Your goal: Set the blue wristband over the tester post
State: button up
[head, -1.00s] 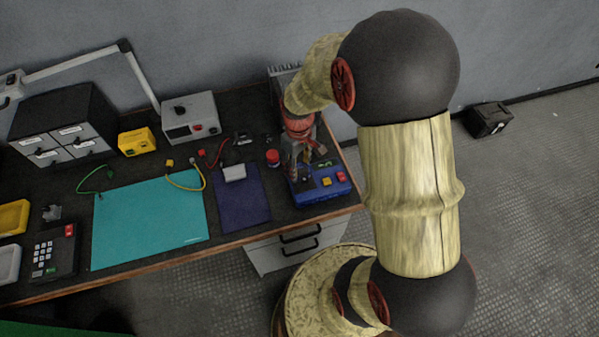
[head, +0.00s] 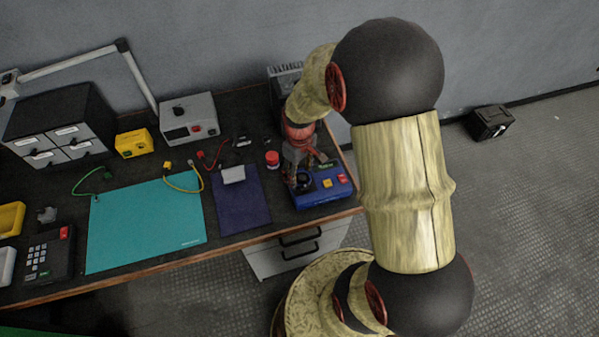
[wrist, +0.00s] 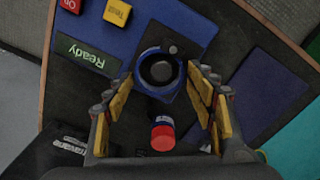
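The blue tester (head: 320,193) stands at the right end of the bench. In the wrist view the tester (wrist: 180,22) shows a yellow and a red button and a green "Ready" display. The blue wristband (wrist: 146,83) lies around the dark round tester post (wrist: 161,69), which shows inside the loop. How low the band sits on the post is hard to tell. My gripper (wrist: 159,77) is open, with one fingertip on each side of the band and small gaps visible. In the head view my gripper (head: 304,170) is above the tester and partly covers the post.
A red-capped jar (wrist: 163,136) stands close by, between my fingers in the wrist view. A dark blue mat (head: 243,205) and a teal mat (head: 140,225) lie to the left. A grey power unit (head: 189,118) stands behind.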

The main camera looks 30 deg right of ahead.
jog(key=shift+o, duration=0.5)
jog(key=shift+r, duration=0.1)
jog(key=s+a+r+m+t+p, duration=0.1)
jog(key=s+a+r+p, duration=0.15)
jog(key=r, duration=1.05)
jog(key=s+a+r+t+p, duration=0.15)
jog(key=a+r, duration=0.25)
jog(key=r, duration=0.8)
jog(key=s+a+r+m+t, duration=0.1)
jog(key=s+a+r+t, duration=0.2)
jog(key=s+a+r, duration=0.2)
jog(key=s+r, duration=0.3)
jog(key=s, duration=0.1)
jog(key=shift+s+a+r+m+p, duration=0.2)
jog(key=shift+s+r+m+p, duration=0.2)
